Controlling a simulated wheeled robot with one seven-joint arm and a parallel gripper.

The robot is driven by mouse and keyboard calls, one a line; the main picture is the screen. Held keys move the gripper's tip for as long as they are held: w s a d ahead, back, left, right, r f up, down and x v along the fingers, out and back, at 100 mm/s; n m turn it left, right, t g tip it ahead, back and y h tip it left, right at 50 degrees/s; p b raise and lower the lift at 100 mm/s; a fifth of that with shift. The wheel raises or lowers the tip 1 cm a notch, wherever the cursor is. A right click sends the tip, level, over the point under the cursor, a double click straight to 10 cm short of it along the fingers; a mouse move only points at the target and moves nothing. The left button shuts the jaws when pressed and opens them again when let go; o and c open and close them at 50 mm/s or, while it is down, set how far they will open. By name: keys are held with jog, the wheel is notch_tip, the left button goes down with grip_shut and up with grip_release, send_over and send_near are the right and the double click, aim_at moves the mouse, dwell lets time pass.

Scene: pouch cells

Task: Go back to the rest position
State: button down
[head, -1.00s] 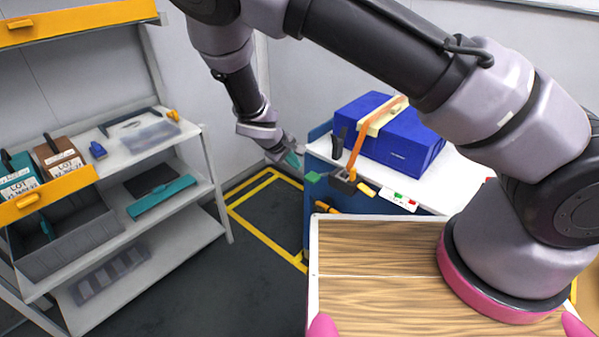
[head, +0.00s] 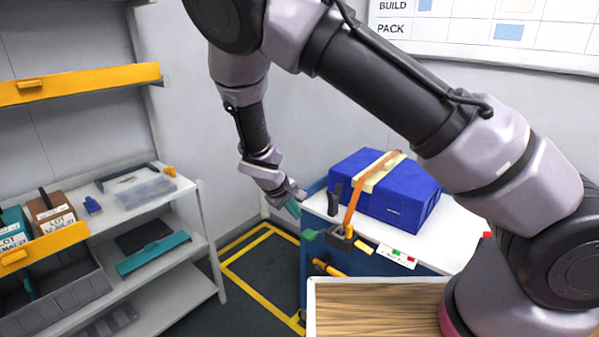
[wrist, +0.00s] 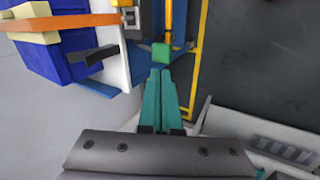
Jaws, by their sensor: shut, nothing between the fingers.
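My gripper (head: 293,209) hangs at the end of my arm in the middle of the head view, in front of the grey wall and just left of the white-topped blue cabinet. Its teal fingers (wrist: 161,98) show close together in the wrist view, with nothing between them. The gripper is empty and apart from the shelves and the cabinet top. In the wrist view, a green block (wrist: 161,54) lies just beyond the fingertips in the picture; how far below them I cannot tell.
A blue case (head: 400,205) with an orange strap stands on the cabinet top. A shelf rack (head: 170,262) with bins and boxes stands at the left. A wood-topped surface (head: 375,312) lies in front. Yellow lines (head: 240,285) mark clear floor between rack and cabinet.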

jog(key=d+r+m+g+y, duration=0.1)
jog(key=d+r+m+y, duration=0.15)
jog(key=d+r, duration=0.45)
jog(key=s+d+r+m+y, duration=0.1)
jog(key=d+r+m, duration=0.25)
jog(key=r, duration=0.65)
jog(key=d+r+m+g+y, duration=0.1)
jog(key=d+r+m+y, duration=0.1)
jog(key=d+r, duration=0.55)
jog(key=s+d+r+m+t, duration=0.2)
jog(key=s+d+r, duration=0.3)
jog(key=s+r, duration=0.2)
jog(key=s+d+r+m+t, duration=0.2)
jog(key=s+d+r, duration=0.3)
jog(key=s+r, duration=0.3)
jog(key=shift+s+r+m+t, duration=0.25)
jog(key=shift+r+m+t, duration=0.05)
jog(key=shift+r+m, duration=0.35)
jog(key=shift+y, duration=0.25)
